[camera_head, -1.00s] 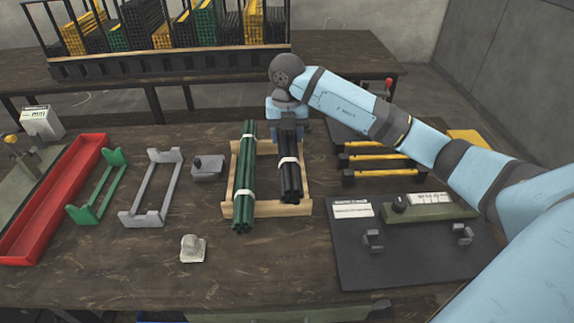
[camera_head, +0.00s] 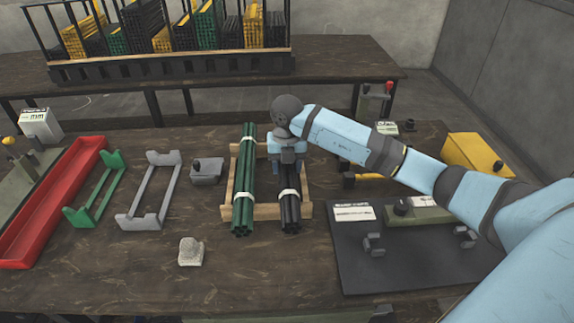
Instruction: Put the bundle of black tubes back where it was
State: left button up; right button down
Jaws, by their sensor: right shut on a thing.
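The bundle of black tubes (camera_head: 291,209) has a white band and lies along the right side of the wooden cradle (camera_head: 265,211), with its near end past the cradle's front bar. Whether it bears fully on the bars I cannot tell. My right gripper (camera_head: 285,168) is shut on the bundle behind the band, pointing down; the gripper and wrist hide the bundle's far part. A bundle of green tubes (camera_head: 244,178) with a white band lies to the left in the same cradle, roughly parallel. My left gripper is not in view.
To the left stand a grey cradle (camera_head: 139,222), a green cradle (camera_head: 82,220) and a red tray (camera_head: 81,164). A dark board (camera_head: 400,262) with fittings lies at right. A whitish lump (camera_head: 190,252) sits in front. My right arm covers part of a rack with yellow bars.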

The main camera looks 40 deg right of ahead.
jog(key=shift+f, duration=0.15)
jog(key=shift+c, duration=2.2)
grip_release()
jog(key=shift+r, duration=0.4)
notch_tip(320, 180, up, 11)
jog(key=shift+f+p, duration=0.15)
jog(key=shift+p, duration=0.7)
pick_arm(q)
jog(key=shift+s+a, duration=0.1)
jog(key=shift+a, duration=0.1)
pick_arm(e)
jog(key=shift+r, duration=0.4)
